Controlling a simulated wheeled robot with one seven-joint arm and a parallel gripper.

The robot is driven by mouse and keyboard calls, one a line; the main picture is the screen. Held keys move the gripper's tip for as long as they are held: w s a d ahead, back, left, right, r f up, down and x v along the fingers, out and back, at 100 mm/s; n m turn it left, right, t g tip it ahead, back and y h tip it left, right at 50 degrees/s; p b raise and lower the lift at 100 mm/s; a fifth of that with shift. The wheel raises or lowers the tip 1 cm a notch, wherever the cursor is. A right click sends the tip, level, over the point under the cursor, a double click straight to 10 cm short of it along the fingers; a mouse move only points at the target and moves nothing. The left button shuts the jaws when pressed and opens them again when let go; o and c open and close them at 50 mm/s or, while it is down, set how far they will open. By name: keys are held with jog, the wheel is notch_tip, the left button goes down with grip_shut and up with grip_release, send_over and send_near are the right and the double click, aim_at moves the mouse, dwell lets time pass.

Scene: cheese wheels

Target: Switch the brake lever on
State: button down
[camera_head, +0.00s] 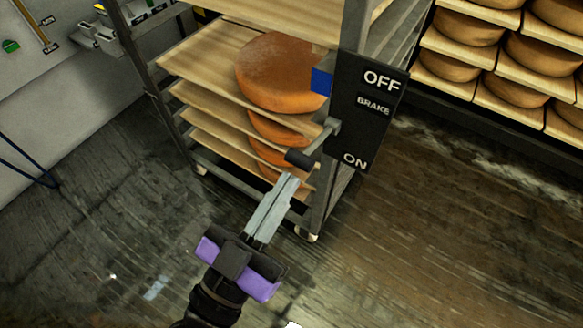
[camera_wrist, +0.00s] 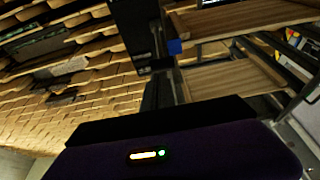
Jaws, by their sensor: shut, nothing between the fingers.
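The brake panel (camera_head: 385,133) is a black plate on the rack's corner post, marked OFF at its upper end and ON at its lower end. The brake lever (camera_head: 320,138) is a grey rod that sticks out from the panel's left side, slanting down and left to a black knob (camera_head: 300,159). My gripper (camera_head: 289,180) is shut and empty, its grey fingertips just below the knob; whether they touch it I cannot tell. In the wrist view the dark panel (camera_wrist: 131,25) shows at the top, and the purple gripper body fills the bottom.
The metal rack (camera_head: 352,45) on casters holds wooden boards (camera_head: 195,60) with orange cheese wheels (camera_head: 280,75). A blue block (camera_head: 321,80) sits on its post, above the lever. More cheese shelves (camera_head: 470,92) stand at the upper right. The floor around is mostly clear.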

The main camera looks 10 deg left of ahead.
jog(key=v, duration=0.4)
jog(key=shift+s+a+r, duration=0.15)
jog(key=shift+s+r, duration=0.15)
jog(key=shift+s, duration=0.1)
